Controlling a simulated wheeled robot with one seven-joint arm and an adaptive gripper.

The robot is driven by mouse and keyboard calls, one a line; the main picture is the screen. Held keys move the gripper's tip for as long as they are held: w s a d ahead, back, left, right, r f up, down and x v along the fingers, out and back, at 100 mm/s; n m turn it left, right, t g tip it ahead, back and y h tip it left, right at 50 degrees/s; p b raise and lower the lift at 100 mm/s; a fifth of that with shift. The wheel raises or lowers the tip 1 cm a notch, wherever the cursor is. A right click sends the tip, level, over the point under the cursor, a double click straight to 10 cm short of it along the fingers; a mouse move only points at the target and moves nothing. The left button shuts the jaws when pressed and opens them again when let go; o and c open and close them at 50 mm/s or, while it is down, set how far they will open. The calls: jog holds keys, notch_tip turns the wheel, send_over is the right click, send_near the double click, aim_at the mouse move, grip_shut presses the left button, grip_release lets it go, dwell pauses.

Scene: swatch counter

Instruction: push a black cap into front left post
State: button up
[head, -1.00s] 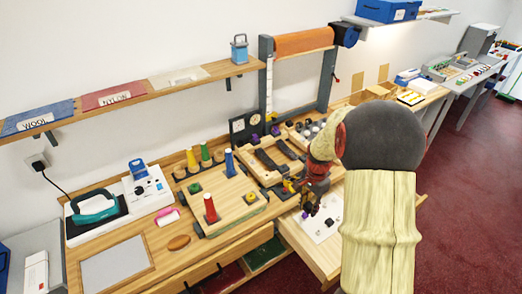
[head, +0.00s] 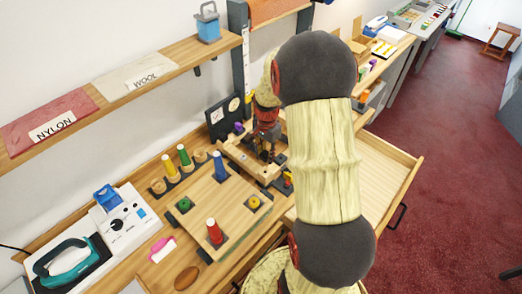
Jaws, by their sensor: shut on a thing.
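My gripper (head: 266,150) reaches down over the wooden frame (head: 234,152) behind the pegboard, at its right part. It is shut on a small dark thing, which looks like the black cap. The cap is mostly hidden between the fingers, and I cannot tell whether it touches the frame. The frame's posts are too small and too covered by my gripper to make out, so the front left post cannot be told apart.
A pegboard (head: 223,190) with a red peg (head: 214,231) and a blue peg (head: 219,166) stands just in front. Green and yellow cones stand left of the frame. A black dial panel (head: 222,118) stands behind. An open, bare drawer (head: 382,178) lies right of my arm.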

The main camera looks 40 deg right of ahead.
jog(key=b, duration=0.3)
send_over(266, 168)
jog(key=s+a, duration=0.1)
jog(key=shift+f, duration=2.35)
jog(key=shift+f+b, duration=0.3)
jog(key=shift+f, duration=0.3)
jog(key=shift+f, duration=0.85)
jog(key=shift+s+a+f+b, duration=0.2)
jog(key=shift+s+f+b, duration=0.15)
jog(key=shift+f, duration=0.1)
jog(key=o, duration=0.8)
jog(key=shift+w+f, duration=0.1)
jog(key=shift+f, duration=0.05)
jog(key=shift+o, duration=0.7)
jog(key=shift+w+d+r, duration=0.1)
jog(key=shift+r, duration=0.15)
jog(key=o, duration=0.4)
jog(key=shift+c, duration=0.2)
jog(key=shift+w+r, duration=0.1)
